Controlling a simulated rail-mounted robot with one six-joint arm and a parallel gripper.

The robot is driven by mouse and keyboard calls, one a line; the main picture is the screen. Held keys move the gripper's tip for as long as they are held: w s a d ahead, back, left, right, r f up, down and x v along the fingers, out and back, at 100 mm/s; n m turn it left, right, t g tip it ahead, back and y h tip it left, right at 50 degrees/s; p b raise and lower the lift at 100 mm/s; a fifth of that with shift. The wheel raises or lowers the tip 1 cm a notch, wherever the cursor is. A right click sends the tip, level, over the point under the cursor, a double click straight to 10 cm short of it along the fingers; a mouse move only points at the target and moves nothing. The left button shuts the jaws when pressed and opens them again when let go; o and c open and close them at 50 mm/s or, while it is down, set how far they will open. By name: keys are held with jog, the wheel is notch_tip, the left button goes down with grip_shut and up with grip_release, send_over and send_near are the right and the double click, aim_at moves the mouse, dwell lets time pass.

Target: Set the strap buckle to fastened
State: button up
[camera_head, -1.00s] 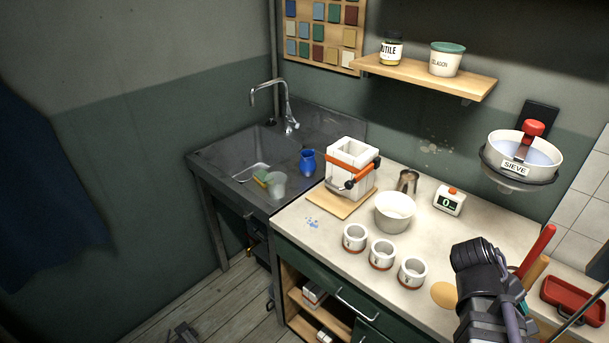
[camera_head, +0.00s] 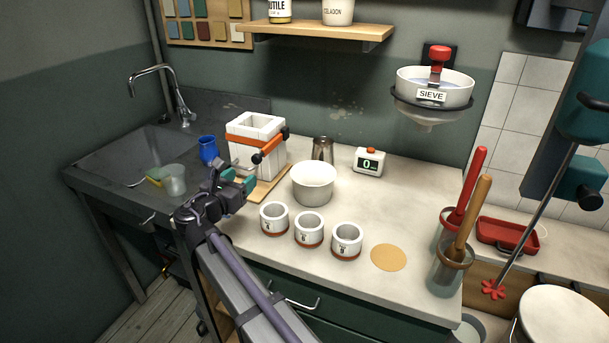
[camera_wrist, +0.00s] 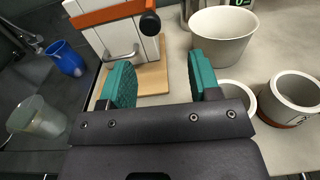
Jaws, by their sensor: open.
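The white plaster mould (camera_head: 245,150) stands on a wooden board (camera_head: 268,190) beside the sink, with an open square top. An orange strap (camera_head: 273,142) crosses its near right side, ending at a black knob (camera_head: 257,158). In the wrist view the strap (camera_wrist: 108,13), the black knob (camera_wrist: 150,23) and a metal loop (camera_wrist: 122,53) on the mould's face are close ahead. I cannot tell whether the buckle is fastened. My gripper (camera_head: 239,179), with teal pads, is open and empty in front of the mould, apart from it; its pads (camera_wrist: 160,82) frame the board.
A white bowl (camera_head: 314,185) stands right of the board, and three small cups (camera_head: 309,230) stand in front of it. A blue jug (camera_head: 208,149) and clear beaker (camera_head: 174,181) are at the sink. A metal cup (camera_head: 322,150) and timer (camera_head: 368,163) stand behind the bowl.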

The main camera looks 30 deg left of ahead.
aim_at(255, 160)
jog(key=shift+n, duration=0.3)
jog(key=w, duration=0.3)
jog(key=w+a, duration=0.1)
jog(key=w, duration=0.6)
jog(key=shift+a+r, duration=0.1)
jog(key=shift+a, duration=0.3)
jog(key=shift+c, duration=0.4)
grip_shut()
